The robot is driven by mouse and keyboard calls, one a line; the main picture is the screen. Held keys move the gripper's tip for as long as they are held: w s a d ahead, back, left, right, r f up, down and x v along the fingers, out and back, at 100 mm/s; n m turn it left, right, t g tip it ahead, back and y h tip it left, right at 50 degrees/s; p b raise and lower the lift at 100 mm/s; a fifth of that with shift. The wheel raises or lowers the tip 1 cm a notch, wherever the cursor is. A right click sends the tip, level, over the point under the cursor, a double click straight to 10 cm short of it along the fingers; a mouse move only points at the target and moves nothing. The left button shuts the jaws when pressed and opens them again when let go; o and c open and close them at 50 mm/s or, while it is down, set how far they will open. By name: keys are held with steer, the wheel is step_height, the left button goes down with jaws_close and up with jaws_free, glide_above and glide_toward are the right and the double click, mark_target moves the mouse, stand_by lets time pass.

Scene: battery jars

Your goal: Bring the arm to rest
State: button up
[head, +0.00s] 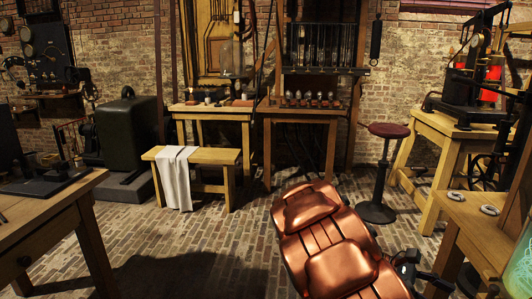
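Copper-coloured panels of my own body fill the bottom centre of the head view. Dark jointed parts at their lower right look like my gripper (424,275). They are small, dark and partly cut off by shadow, so I cannot make out the fingers or whether they are open or shut. I see nothing clearly held there. The gripper appears to be low, over the brick floor (215,240) and left of the right-hand wooden table (482,225).
A bench (218,156) with a white cloth (176,178) stands left of centre. Small jars (315,98) line the back table. A wooden table (60,208) is at left. Two rings (489,210) lie on the right-hand table. Floor between is clear.

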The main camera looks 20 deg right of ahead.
steer(key=s+a+f+m+t+y, duration=0.1)
steer(key=s+a+m+t+y, duration=0.15)
steer(key=a, duration=0.85)
steer(key=s+a+f+m+t+y, duration=0.1)
steer(key=s+a+t+y, duration=0.25)
steer(key=a, duration=0.75)
steer(key=s+a+f+m+t+y, duration=0.1)
steer(key=s+a+m+t+y, duration=0.2)
steer(key=a, duration=0.8)
step_height(320, 180, up, 26)
steer(key=n+y+p, duration=0.1)
steer(key=p, duration=2.3)
steer(key=shift+w, duration=0.2)
steer(key=shift+f, duration=0.15)
steer(key=shift+c, duration=0.6)
